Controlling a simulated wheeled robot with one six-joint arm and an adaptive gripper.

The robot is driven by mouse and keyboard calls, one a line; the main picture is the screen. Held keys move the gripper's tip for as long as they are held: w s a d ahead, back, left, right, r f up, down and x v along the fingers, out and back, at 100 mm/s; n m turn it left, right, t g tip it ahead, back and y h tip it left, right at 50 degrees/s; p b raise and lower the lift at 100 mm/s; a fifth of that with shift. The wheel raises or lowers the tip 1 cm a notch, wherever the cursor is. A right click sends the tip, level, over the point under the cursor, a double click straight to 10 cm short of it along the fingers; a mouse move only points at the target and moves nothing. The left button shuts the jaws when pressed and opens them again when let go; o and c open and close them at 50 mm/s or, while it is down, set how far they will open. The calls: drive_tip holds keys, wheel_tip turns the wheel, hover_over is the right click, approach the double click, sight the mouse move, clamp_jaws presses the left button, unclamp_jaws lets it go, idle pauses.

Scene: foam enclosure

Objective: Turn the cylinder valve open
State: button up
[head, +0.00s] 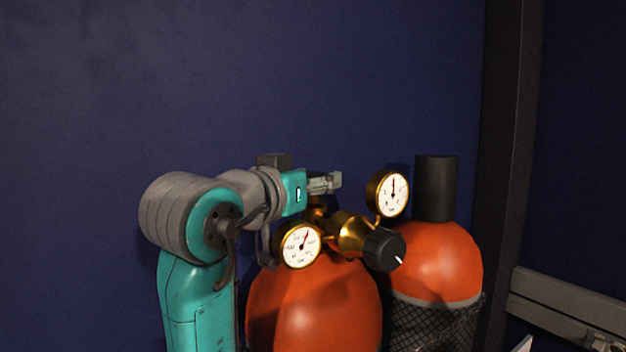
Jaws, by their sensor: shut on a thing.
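An orange-red gas cylinder (313,306) stands upright in the lower middle of the head view. On its top sits a brass regulator (346,232) with two white-faced gauges, a lower left one (299,245) and an upper right one (393,193), and a black knob (384,249). My gripper (326,183) points right above the cylinder's neck. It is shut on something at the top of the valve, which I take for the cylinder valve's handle. The fingers and my wrist hide most of that handle, so its turn cannot be told.
A second orange cylinder (436,262) with a black cap (436,188) and dark netting stands to the right, close beside the first. A dark post (508,150) and a grey rail (560,306) are at the right. The blue wall lies behind; the space above is clear.

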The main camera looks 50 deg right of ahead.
drive_tip(key=o, duration=1.2)
drive_tip(key=shift+a, duration=0.1)
drive_tip(key=v, duration=1.1)
drive_tip(key=shift+s+a, duration=0.1)
drive_tip(key=shift+a, duration=0.25)
